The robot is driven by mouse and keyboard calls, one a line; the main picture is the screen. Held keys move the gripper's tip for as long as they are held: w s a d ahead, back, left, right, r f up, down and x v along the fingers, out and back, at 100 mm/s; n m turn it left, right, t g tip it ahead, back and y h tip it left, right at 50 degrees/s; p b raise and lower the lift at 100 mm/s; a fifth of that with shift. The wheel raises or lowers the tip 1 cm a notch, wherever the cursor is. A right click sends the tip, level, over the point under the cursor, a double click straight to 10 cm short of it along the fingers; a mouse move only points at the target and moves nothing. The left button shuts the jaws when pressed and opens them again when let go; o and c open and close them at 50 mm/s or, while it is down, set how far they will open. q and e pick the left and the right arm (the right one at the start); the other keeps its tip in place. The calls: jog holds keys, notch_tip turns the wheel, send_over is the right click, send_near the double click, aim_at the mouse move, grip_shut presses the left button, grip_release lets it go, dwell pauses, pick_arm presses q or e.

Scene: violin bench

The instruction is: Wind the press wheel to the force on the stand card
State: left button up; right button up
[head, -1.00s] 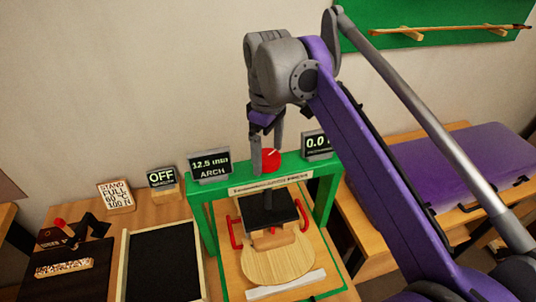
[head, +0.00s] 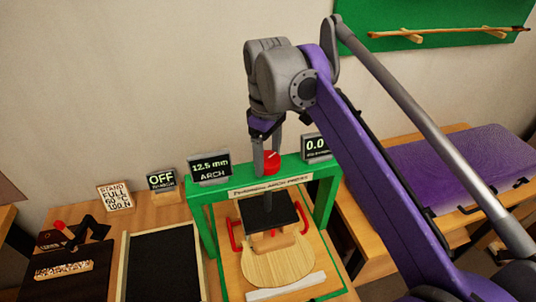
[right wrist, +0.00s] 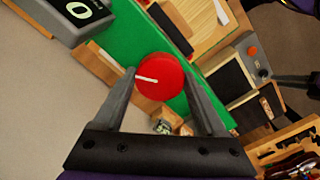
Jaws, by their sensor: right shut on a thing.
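The red press wheel (head: 271,163) with a white mark sits on top of the green press frame (head: 204,215). My right gripper (right wrist: 160,88) is above the press, its two fingers on either side of the wheel and shut on it. The wheel also shows in the right wrist view (right wrist: 160,77). The stand card (head: 115,197) stands at the left of the bench and appears to read "STAND FULL 60°C 100 N". The force display (head: 315,147) shows 0.0, its right part hidden by my arm. My left gripper is not in view.
The arch display (head: 209,167) reads 12.5 mm. Another display (head: 162,179) reads OFF. A violin plate (head: 278,267) lies under the black press pad (head: 268,211). A black tray (head: 160,265) is left of the press. A purple case (head: 460,165) lies at right.

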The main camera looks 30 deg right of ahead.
aim_at(268, 159)
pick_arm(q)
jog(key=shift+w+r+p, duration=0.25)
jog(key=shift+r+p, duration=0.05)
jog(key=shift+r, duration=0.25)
pick_arm(e)
jog(key=shift+r+m, duration=0.1)
jog(key=shift+m, duration=1)
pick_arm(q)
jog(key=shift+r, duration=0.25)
pick_arm(e)
jog(key=shift+m, duration=0.9)
jog(key=o, duration=1.3)
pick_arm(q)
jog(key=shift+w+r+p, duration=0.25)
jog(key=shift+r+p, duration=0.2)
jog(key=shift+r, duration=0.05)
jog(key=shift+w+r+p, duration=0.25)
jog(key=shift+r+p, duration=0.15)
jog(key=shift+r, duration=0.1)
pick_arm(e)
notch_tip(268, 159, up, 11)
jog(key=shift+f, duration=0.2)
